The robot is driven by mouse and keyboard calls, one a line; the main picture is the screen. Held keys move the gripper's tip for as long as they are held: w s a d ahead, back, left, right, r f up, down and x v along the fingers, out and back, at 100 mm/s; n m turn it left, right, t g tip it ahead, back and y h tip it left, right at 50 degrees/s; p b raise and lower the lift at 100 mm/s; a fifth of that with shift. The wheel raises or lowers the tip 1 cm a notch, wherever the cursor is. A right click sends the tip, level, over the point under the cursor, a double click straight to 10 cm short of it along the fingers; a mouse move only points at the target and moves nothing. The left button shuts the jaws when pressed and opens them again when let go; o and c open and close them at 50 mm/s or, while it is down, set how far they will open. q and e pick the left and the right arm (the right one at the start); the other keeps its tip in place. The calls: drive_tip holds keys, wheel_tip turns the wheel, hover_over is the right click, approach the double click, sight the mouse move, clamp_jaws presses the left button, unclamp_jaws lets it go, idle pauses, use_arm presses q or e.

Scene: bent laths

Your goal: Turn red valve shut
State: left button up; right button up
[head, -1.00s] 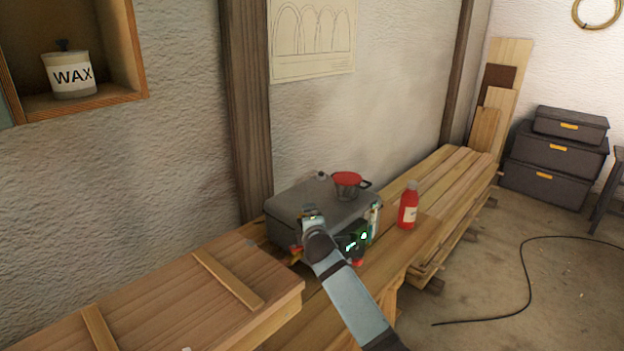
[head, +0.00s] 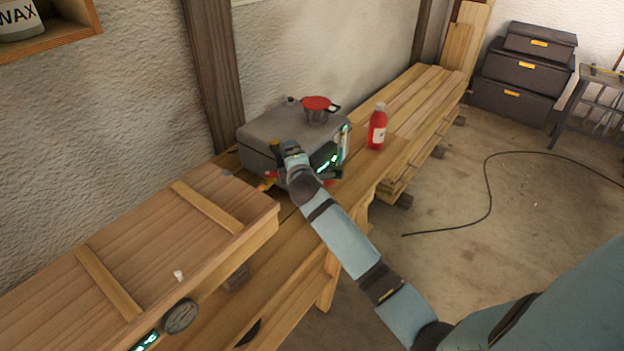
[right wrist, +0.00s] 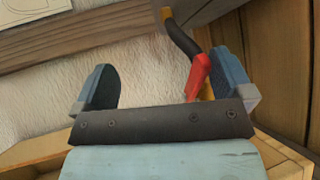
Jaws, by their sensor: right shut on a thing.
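The red valve lever (head: 270,175) is low at the near left end of a grey steam box (head: 262,132). In the right wrist view the red lever (right wrist: 198,76) stands tilted beside a dark hose (right wrist: 183,40), with brass-coloured metal at its lower end. My right gripper (head: 279,160) is at the left end of the box, its fingers mostly hidden by my wrist. In the right wrist view my right gripper (right wrist: 163,75) has the lever between its fingers, close to the right one; the contact is not clearly visible. My left gripper is out of view.
A long wooden chest (head: 150,235) lies at the left. A black cable (head: 489,190) crosses the open floor on the right.

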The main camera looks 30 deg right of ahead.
drive_tip(key=shift+s+r+p, duration=0.35)
drive_tip(key=shift+s+p, duration=0.05)
drive_tip(key=shift+s, duration=0.35)
drive_tip(key=shift+s+r+p, duration=0.35)
drive_tip(key=shift+s, duration=0.35)
drive_tip(key=shift+c, duration=1.3)
drive_tip(key=shift+p+v, duration=0.3)
drive_tip(key=shift+v, duration=0.65)
drive_tip(key=c, duration=0.6)
drive_tip(key=shift+o, duration=0.2)
drive_tip(key=shift+s+a+f+p, duration=0.1)
drive_tip(key=shift+s+f+p, duration=0.2)
drive_tip(key=shift+s, duration=0.65)
drive_tip(key=shift+s+d+f+p, duration=0.1)
drive_tip(key=shift+s+p, duration=0.25)
drive_tip(key=shift+s, duration=0.55)
drive_tip(key=shift+s+a+f+p, duration=0.15)
drive_tip(key=shift+s+p, duration=0.2)
drive_tip(key=shift+s, duration=0.6)
drive_tip(key=shift+p, duration=0.3)
